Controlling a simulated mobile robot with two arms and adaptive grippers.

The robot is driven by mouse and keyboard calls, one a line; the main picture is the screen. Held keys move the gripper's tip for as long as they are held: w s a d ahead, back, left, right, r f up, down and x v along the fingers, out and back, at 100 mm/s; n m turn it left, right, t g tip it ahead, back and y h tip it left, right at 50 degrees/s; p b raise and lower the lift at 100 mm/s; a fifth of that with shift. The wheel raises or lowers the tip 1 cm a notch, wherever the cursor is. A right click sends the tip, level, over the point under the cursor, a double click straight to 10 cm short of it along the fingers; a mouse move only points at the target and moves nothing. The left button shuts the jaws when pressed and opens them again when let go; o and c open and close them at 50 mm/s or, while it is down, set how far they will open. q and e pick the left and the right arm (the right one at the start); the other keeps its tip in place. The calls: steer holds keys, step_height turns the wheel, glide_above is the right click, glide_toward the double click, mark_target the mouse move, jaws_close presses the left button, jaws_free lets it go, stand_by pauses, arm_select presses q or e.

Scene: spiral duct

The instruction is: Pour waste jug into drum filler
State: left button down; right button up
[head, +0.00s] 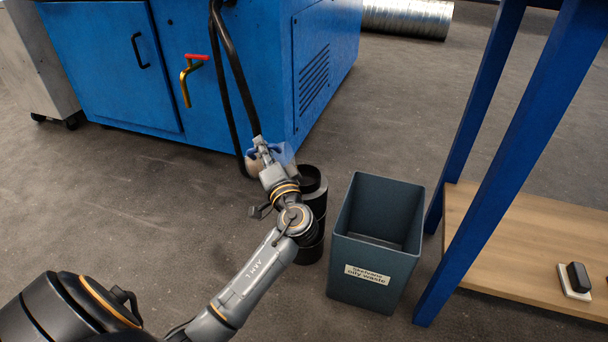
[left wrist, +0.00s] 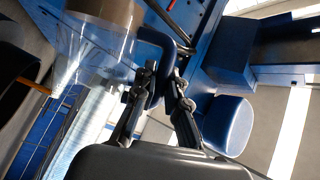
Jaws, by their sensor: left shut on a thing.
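The waste jug (head: 284,154) is a small bluish, see-through vessel at the end of my left arm in the head view, partly hidden by the gripper. In the left wrist view the jug (left wrist: 95,48) is clear with brown contents (left wrist: 108,12) at the top edge. My left gripper (head: 262,148) is shut on the jug's dark blue handle (left wrist: 158,44). A black drum with a round top (head: 313,182), seemingly the drum filler, stands just below and right of the jug in the head view. My arm hides part of it. I cannot tell whether anything is flowing.
A dark grey-blue bin (head: 350,285) labelled for oily waste stands right of the drum. A blue-legged bench with a wooden shelf (head: 520,235) is farther right. The blue machine (head: 240,80) with black hoses (head: 234,75) is behind. Floor at left is clear.

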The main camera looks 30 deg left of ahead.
mark_target(282, 144)
arm_select(q)
steer(key=shift+d, duration=0.1)
stand_by(0.5)
steer(key=shift+w+d+r+m+t, duration=0.25)
steer(key=shift+w+d+m+t, duration=0.1)
steer(key=shift+d+m, duration=0.2)
steer(key=shift+w+d+r+m+t, duration=0.25)
steer(key=shift+w+d+m, duration=0.1)
steer(key=shift+d+m, duration=0.2)
stand_by(1.4)
steer(key=shift+w+d+r+m+t, duration=0.2)
steer(key=shift+d+m+t, duration=0.15)
steer(key=shift+m, duration=0.2)
steer(key=shift+w+d+r+m+t, duration=0.15)
steer(key=shift+d+m+t, duration=0.15)
steer(key=shift+m, duration=0.25)
stand_by(1.4)
